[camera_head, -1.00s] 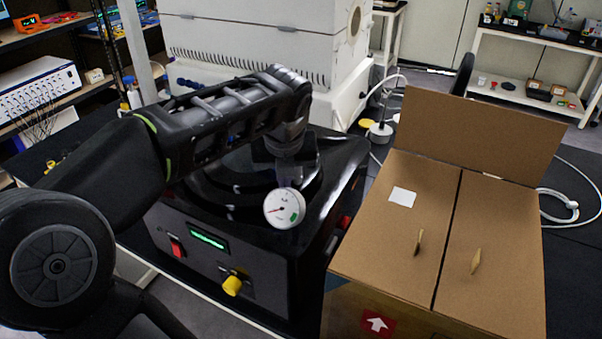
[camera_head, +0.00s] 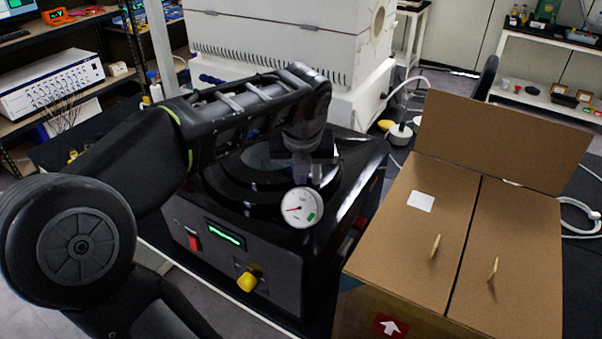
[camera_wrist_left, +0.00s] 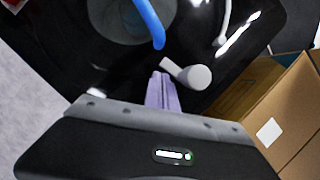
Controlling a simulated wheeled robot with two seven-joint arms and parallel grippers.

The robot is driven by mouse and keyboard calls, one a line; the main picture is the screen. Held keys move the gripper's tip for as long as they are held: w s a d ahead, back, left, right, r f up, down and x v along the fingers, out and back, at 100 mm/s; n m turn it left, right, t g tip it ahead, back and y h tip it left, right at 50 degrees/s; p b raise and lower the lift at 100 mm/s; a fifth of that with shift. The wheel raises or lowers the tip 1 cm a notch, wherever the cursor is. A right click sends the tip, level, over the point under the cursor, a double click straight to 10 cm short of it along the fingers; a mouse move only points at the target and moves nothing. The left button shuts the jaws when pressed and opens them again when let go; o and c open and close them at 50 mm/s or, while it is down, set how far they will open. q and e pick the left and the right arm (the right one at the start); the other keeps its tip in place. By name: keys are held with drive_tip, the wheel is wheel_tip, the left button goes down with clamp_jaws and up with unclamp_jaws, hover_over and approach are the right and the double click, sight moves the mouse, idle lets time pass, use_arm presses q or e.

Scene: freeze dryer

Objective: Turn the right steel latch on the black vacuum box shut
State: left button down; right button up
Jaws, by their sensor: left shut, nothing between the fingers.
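The black vacuum box (camera_head: 270,280) stands in the middle of the head view, with a round lid, a white dial gauge (camera_head: 302,207), a green display and a yellow knob on its front. My left gripper (camera_head: 302,172) is over the lid's front right part, just behind the gauge. In the left wrist view its pale fingers (camera_wrist_left: 161,92) are together and empty, beside a grey cylinder on a short stem (camera_wrist_left: 190,75). A thin pale lever (camera_wrist_left: 224,22) at the lid's edge may be a steel latch; I cannot tell its state. In the head view my arm hides much of the lid.
A cardboard box (camera_head: 400,235) stands close on the right of the vacuum box, one flap raised. A white machine (camera_head: 280,45) stands behind. A blue curved piece (camera_wrist_left: 147,20) crosses the lid in the wrist view. A shelf with instruments (camera_head: 55,80) is at left.

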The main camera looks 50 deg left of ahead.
use_arm(q)
drive_tip(key=v, duration=0.7)
drive_tip(key=shift+r+b, duration=0.35)
drive_tip(key=c, duration=2.2)
unclamp_jaws()
drive_tip(key=shift+s+d, duration=0.1)
